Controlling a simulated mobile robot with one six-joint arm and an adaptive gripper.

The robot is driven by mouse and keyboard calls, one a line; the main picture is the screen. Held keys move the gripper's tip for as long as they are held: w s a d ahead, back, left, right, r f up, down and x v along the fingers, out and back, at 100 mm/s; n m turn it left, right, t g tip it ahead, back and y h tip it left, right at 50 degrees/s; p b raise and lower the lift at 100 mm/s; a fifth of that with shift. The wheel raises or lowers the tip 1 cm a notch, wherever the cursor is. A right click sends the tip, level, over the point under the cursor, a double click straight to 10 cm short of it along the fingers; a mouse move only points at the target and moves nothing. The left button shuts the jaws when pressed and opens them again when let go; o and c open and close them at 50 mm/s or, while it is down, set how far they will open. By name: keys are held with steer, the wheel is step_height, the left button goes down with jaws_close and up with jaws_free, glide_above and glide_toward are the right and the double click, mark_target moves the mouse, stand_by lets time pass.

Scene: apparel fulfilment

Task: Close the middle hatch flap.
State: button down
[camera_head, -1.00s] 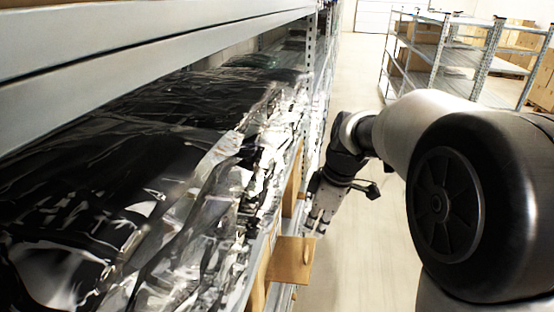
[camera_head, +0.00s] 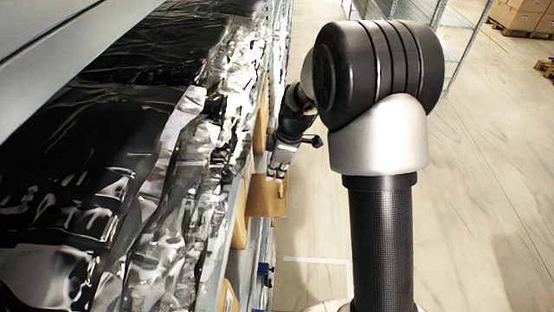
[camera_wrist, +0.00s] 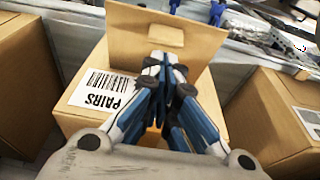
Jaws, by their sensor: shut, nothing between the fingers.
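The middle hatch flap is a brown cardboard panel (camera_head: 267,196) sticking out from the shelf front into the aisle. In the wrist view the flap (camera_wrist: 130,32) stands open at the top of the picture, on a box (camera_wrist: 75,112) with an upside-down white label (camera_wrist: 103,92) reading "PAIRS". My gripper (camera_wrist: 166,64) is shut and empty, its fingertips overlapping the flap's lower part in that view. I cannot tell whether they touch it. In the head view my gripper (camera_head: 276,179) is right beside the flap. The fingers hide part of the box front.
Other cardboard boxes stand left (camera_wrist: 22,85) and right (camera_wrist: 278,118) of the middle one. Plastic-wrapped dark garments (camera_head: 95,150) fill the shelf above. The aisle floor (camera_head: 480,200) is clear. Another rack (camera_head: 415,12) stands across the aisle.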

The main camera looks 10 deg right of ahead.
steer(key=shift+d+f, duration=0.2)
steer(key=shift+f, duration=0.85)
steer(key=shift+f, duration=0.1)
steer(key=shift+s+d+f+b, duration=0.1)
steer(key=shift+d+f+b, duration=0.15)
steer(key=shift+b, duration=0.8)
